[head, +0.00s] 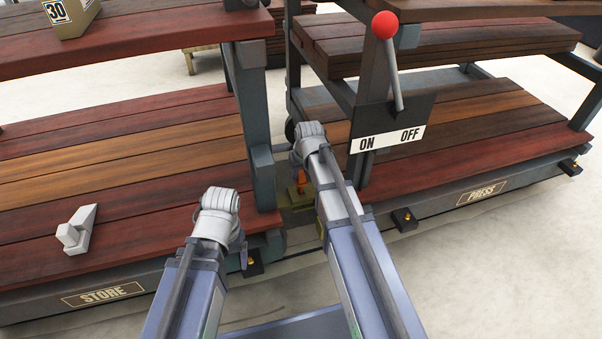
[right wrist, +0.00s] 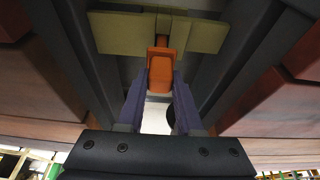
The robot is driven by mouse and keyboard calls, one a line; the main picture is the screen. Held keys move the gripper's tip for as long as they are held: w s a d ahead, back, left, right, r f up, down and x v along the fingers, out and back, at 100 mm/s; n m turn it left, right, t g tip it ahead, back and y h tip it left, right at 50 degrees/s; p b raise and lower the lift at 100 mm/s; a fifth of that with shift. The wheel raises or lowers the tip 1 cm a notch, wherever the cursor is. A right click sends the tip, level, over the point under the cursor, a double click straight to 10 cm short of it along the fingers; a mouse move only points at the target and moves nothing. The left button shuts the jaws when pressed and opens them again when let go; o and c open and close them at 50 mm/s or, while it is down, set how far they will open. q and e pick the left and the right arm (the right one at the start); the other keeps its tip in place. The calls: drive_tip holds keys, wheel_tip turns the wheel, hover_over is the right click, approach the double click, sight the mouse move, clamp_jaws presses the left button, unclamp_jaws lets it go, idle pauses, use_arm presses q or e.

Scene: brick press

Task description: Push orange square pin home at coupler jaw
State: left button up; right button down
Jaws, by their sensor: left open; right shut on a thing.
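The orange square pin (right wrist: 161,70) is between the purple fingers of my right gripper (right wrist: 160,88), which is shut on it. Its narrow far end meets the olive coupler jaw (right wrist: 205,34) in the right wrist view; how deep it sits I cannot tell. In the head view a bit of the orange pin (head: 301,181) shows beside my right arm, low in the gap between the two carts, with the olive coupler jaw (head: 293,199) below it. My left arm ends over the front edge of the left cart, away from the pin; its gripper is largely hidden behind its wrist.
The STORE cart (head: 100,293) stands left and the PRESS cart (head: 482,193) right, with a narrow gap between. A red-knobbed lever (head: 384,25) rises above the ON/OFF plate (head: 388,139). A grey bracket (head: 78,230) lies on the left deck.

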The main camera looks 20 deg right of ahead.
use_arm(q)
drive_tip(key=shift+f+b, duration=1.15)
drive_tip(key=shift+b, duration=0.05)
use_arm(e)
drive_tip(key=shift+f, duration=1.15)
